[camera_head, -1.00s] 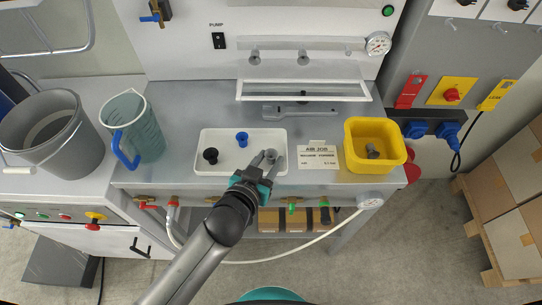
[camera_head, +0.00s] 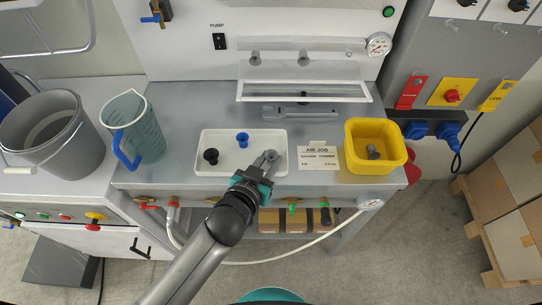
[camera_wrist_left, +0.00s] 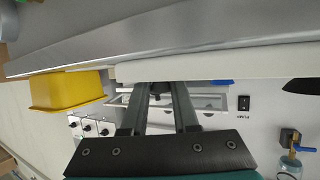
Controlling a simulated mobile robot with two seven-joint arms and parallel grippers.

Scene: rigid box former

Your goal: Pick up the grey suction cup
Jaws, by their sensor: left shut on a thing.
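The grey suction cup (camera_head: 271,154) is at the right end of the white tray (camera_head: 213,168) on the bench. My left gripper (camera_head: 267,160) reaches in from the front and is shut on this cup, which is partly hidden by the fingers. In the left wrist view the two fingers (camera_wrist_left: 158,100) point forward, with a small dark part of the cup between their tips. I cannot tell whether the cup is clear of the tray floor. A blue suction cup (camera_head: 242,139) and a black suction cup (camera_head: 211,156) stand apart to the left. My right gripper is not in view.
Right of the tray are an AIR JOB card (camera_head: 318,156) and a yellow bin (camera_head: 358,166) holding a grey piece. A wrench (camera_head: 300,112) lies behind. A clear jug (camera_head: 142,139) and a grey bucket (camera_head: 70,155) stand to the left.

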